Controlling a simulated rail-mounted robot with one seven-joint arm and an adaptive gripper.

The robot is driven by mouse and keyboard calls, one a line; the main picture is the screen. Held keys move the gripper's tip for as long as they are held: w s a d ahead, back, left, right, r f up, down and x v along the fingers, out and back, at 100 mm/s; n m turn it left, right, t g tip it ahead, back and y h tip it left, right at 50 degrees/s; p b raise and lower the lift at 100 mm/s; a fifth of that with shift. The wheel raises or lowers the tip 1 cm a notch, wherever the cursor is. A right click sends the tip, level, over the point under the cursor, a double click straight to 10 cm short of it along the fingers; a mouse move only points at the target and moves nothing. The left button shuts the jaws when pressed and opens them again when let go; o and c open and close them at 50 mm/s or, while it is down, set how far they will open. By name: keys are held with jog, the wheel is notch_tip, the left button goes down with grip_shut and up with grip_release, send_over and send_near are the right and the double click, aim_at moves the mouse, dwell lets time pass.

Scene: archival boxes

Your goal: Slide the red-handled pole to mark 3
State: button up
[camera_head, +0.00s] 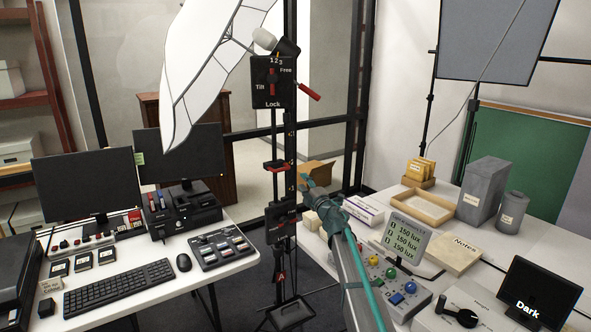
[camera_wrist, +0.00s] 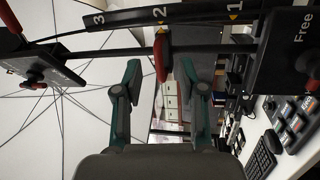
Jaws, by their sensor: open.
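The dark upright pole (camera_head: 274,143) has a red handle (camera_head: 277,166) partway up, between an upper black box and a lower black box. In the wrist view the red handle (camera_wrist: 161,55) lies beside mark 2 on the curved black scale (camera_wrist: 120,18), with 3 to the left and 1 to the right. My gripper (camera_head: 305,183) is open, just right of the pole and slightly below the handle in the head view. In the wrist view the teal fingers of my gripper (camera_wrist: 160,75) stand either side of the handle, with visible gaps. Contact is not visible.
The upper box (camera_head: 272,82) has a Tilt/Lock/Free panel and a red lever (camera_head: 309,91). The lower box (camera_head: 281,222) sits below the handle. A white umbrella (camera_head: 205,60) hangs upper left. A desk (camera_head: 130,285) with monitors stands left; a table (camera_head: 445,282) with boxes stands right.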

aim_at(284, 170)
jog(key=w+a+n+p, duration=0.1)
jog(key=w+a, duration=0.1)
jog(key=a, duration=0.1)
jog(key=w+a+r+g+y, duration=0.1)
jog(key=w+a, duration=0.1)
jog(key=a, duration=0.1)
jog(key=w+a+r+n+y+p, duration=0.1)
jog(key=w+a, duration=0.1)
jog(key=a, duration=0.1)
jog(key=shift+w+r+n+p, duration=0.25)
jog(key=shift+n+p, duration=0.05)
jog(key=shift+p, duration=0.05)
grip_shut()
jog(key=shift+r, duration=0.1)
